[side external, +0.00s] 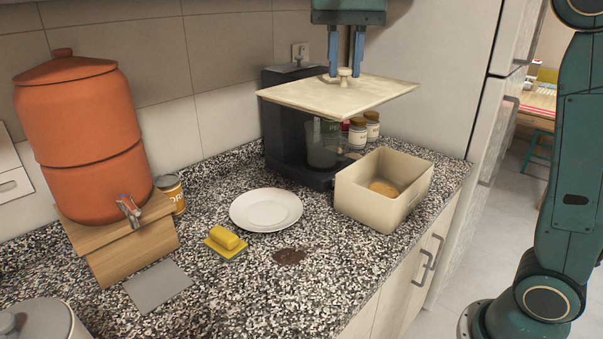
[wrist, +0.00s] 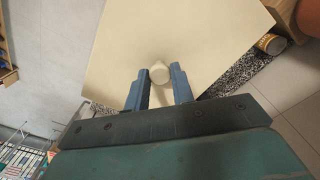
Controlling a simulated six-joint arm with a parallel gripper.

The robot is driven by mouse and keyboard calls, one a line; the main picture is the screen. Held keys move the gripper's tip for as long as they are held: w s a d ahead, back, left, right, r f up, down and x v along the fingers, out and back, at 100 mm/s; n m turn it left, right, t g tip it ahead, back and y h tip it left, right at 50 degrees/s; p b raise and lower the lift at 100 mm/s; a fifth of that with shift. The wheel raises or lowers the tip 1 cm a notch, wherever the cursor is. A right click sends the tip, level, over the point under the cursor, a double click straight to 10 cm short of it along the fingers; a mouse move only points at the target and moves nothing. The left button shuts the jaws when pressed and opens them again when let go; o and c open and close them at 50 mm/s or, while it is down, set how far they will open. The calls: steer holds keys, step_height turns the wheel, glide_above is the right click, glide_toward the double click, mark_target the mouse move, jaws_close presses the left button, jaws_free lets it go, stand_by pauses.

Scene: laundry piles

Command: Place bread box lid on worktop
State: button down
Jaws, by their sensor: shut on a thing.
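The bread box lid (side external: 310,96) is a flat cream panel with a small round knob (side external: 345,73) on top. My gripper (side external: 346,72) is shut on the knob and holds the lid level in the air, above and behind the open bread box. In the wrist view, the lid (wrist: 165,40) fills much of the picture, and the knob (wrist: 159,73) sits between my fingertips. The bread box (side external: 375,207) is a cream open box on the speckled worktop (side external: 240,290), with a brown round item, perhaps bread, inside. The lid hides part of a dark appliance behind it.
A white plate (side external: 266,209), a yellow sponge (side external: 225,238) and a dark stain (side external: 289,256) lie left of the box. Jars (side external: 358,133) and the dark appliance (side external: 283,130) stand behind. A terracotta water dispenser (side external: 85,140) is at left. The front worktop has free room.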

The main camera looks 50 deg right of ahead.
steer(key=a, duration=0.1)
steer(key=s+a, duration=0.1)
steer(key=shift+a, duration=0.3)
step_height(320, 180, down, 14)
steer(key=shift+f, duration=0.25)
steer(key=shift+d, duration=0.1)
step_height(320, 180, down, 16)
stand_by(0.4)
steer(key=shift+f, duration=2)
steer(key=shift+f, duration=0.1)
